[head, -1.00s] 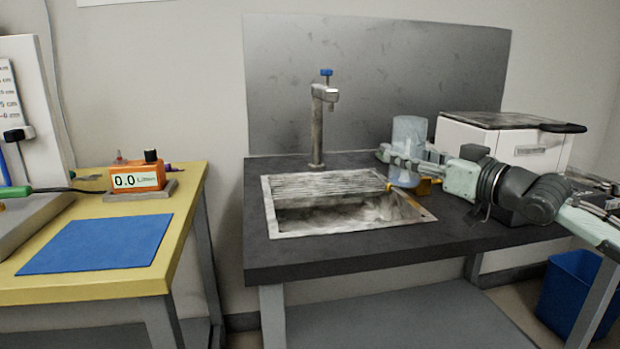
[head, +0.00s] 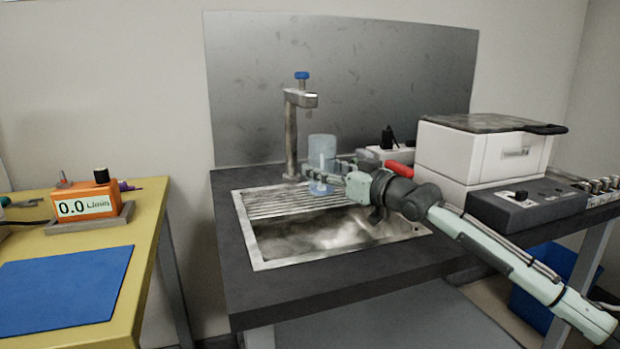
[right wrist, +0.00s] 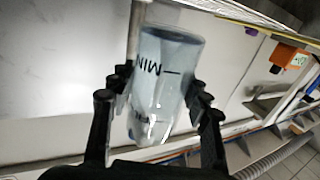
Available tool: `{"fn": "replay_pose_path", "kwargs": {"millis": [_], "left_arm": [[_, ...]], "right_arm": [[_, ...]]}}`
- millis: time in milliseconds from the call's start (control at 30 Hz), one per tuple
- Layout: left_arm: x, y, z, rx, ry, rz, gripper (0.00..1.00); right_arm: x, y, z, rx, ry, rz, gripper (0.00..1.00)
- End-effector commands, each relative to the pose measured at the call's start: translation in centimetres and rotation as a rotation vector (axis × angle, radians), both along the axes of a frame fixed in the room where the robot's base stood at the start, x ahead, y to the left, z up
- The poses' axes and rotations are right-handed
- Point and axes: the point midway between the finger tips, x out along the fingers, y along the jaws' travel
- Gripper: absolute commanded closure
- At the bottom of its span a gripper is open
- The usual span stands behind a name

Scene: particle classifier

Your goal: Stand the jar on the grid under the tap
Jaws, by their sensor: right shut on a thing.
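The clear bluish jar (head: 322,152) is upright at the back of the sink, over the right part of the slatted grid (head: 280,206). Its top is below and slightly right of the spout of the metal tap (head: 291,135), which has a blue knob. I cannot tell whether its base touches the grid. My right gripper (head: 328,178) is shut around the jar's lower part, reaching in from the right. In the right wrist view, the jar (right wrist: 166,80), with dark markings, sits between the two black fingers. My left gripper is not in view.
The sink basin (head: 320,238) is open in front of the grid. A white box-like machine (head: 480,155) and a grey control box (head: 525,205) stand to the right. A yellow table (head: 150,225) with an orange meter (head: 85,203) and a blue mat (head: 60,290) is at the left.

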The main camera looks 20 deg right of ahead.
Motion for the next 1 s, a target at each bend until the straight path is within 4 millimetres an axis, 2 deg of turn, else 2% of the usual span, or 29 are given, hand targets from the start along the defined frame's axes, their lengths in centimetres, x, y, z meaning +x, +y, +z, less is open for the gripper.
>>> {"fn": "replay_pose_path", "kwargs": {"millis": [200,400,867,900,1000], "left_arm": [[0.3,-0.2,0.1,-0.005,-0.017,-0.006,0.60],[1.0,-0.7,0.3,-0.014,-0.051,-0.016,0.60],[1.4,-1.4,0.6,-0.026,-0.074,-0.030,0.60],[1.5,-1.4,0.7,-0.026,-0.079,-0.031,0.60],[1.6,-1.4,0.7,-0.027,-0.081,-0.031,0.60]], "right_arm": [[1.6,0.8,-0.8,0.003,-0.001,0.000,0.84],[3.6,1.6,-2.6,0.001,0.000,0.000,0.84],[3.9,1.7,-3.1,0.000,-0.001,0.000,0.84],[3.9,1.7,-3.2,0.000,0.000,0.000,0.49],[3.8,1.7,-3.2,0.000,0.001,0.000,0.37]]}}
